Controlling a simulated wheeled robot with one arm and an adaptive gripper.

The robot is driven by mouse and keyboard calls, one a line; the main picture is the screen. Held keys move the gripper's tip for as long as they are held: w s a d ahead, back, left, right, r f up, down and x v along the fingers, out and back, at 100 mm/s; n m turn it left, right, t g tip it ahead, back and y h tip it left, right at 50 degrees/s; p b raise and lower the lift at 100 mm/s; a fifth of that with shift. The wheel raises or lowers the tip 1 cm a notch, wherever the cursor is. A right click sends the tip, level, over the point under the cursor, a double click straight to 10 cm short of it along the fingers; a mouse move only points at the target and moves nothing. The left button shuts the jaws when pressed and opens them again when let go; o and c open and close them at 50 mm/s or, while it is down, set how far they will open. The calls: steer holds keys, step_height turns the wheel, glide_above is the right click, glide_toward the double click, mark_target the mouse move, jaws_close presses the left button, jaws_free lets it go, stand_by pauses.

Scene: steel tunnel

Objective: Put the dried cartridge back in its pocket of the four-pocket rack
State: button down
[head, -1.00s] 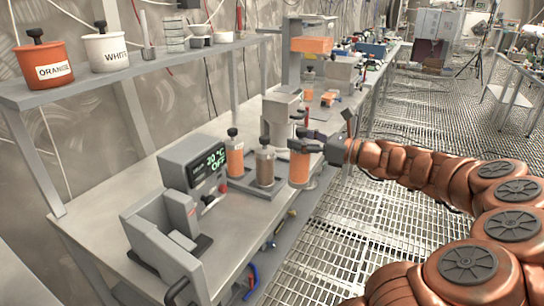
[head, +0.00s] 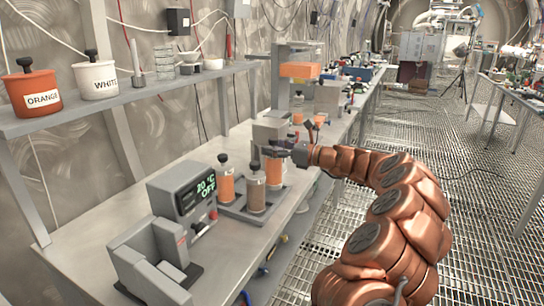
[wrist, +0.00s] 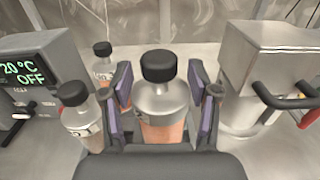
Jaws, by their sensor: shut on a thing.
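My gripper (head: 281,150) is shut on an orange-filled cartridge (head: 275,173) with a black cap. In the wrist view the held cartridge (wrist: 161,105) stands upright between the two purple-padded fingers (wrist: 165,95). The four-pocket rack (head: 236,211) is a low grey frame on the bench. It holds an orange cartridge (head: 226,182) at the left and a brownish cartridge (head: 256,192) at the front. The held cartridge is over the rack's right side, beside and partly behind the brownish one. Its lower end is hidden, so I cannot tell whether it is in a pocket.
A grey box with a display reading 20 °C OFF (head: 183,193) stands left of the rack. A grey machine (head: 268,130) stands close behind it; its red and black handles (wrist: 290,100) show at the right in the wrist view. A shelf (head: 140,96) with pots runs above.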

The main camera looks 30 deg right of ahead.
steer(key=shift+w+d, duration=0.15)
steer(key=shift+w, duration=0.55)
step_height(320, 180, down, 4)
steer(key=shift+r, duration=0.25)
steer(key=shift+c, duration=1.4)
jaws_free()
steer(key=shift+f, duration=0.15)
steer(key=v, duration=1.2)
